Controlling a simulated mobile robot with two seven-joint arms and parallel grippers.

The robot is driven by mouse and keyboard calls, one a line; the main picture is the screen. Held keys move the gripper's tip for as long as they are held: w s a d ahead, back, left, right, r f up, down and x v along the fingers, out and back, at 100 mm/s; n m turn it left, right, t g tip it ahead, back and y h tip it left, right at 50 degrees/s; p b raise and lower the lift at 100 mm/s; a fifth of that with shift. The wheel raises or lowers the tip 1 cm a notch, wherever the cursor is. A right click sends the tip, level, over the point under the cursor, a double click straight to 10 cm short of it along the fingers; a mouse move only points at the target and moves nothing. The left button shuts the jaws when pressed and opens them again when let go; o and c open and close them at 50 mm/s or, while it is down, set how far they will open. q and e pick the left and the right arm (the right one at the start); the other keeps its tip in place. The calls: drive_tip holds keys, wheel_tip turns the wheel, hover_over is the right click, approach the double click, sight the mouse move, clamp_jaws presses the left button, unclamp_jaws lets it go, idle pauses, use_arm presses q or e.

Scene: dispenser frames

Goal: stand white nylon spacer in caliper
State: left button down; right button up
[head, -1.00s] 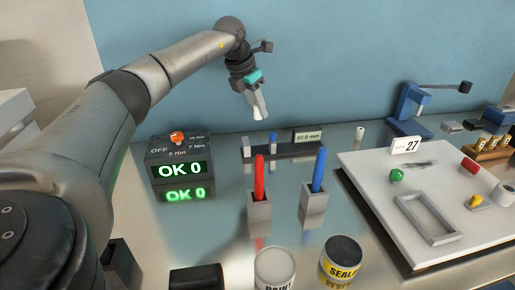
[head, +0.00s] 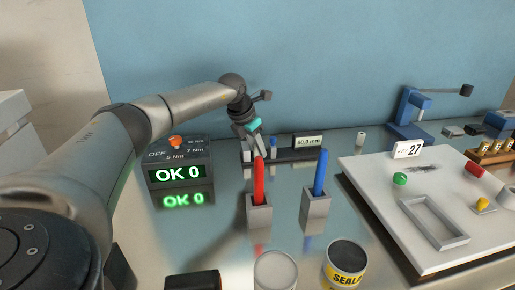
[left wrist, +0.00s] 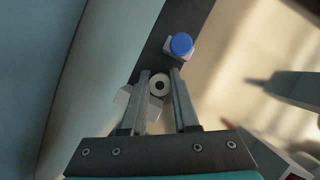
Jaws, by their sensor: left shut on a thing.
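The white nylon spacer (left wrist: 160,84), a pale ring with a dark hole, shows end-on between my left fingertips in the left wrist view. My left gripper (left wrist: 160,78) is shut on it. In the head view my left gripper (head: 259,150) is low at the left end of the caliper (head: 296,157), behind the red marker, which hides the spacer. The caliper's dark bar (left wrist: 182,22) runs under the fingers in the left wrist view. The spacer lies between a grey block at lower left and the blue-topped jaw (left wrist: 181,45). I cannot tell whether it touches the bar. My right gripper is not in view.
A red marker (head: 258,181) and a blue marker (head: 320,174) stand upright in holders before the caliper. The torque box (head: 180,170) is left. Cans stand at the front. A white board (head: 380,210) is right. Another white cylinder (head: 360,136) stands behind.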

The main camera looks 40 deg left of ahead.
use_arm(q)
drive_tip(key=c, duration=0.9)
unclamp_jaws()
drive_tip(key=shift+f, duration=0.15)
drive_tip(key=shift+c, duration=0.2)
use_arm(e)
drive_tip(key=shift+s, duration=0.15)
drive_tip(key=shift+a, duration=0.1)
use_arm(q)
drive_tip(key=p+v, duration=0.2)
drive_tip(key=v, duration=1)
drive_tip(key=shift+p, duration=0.3)
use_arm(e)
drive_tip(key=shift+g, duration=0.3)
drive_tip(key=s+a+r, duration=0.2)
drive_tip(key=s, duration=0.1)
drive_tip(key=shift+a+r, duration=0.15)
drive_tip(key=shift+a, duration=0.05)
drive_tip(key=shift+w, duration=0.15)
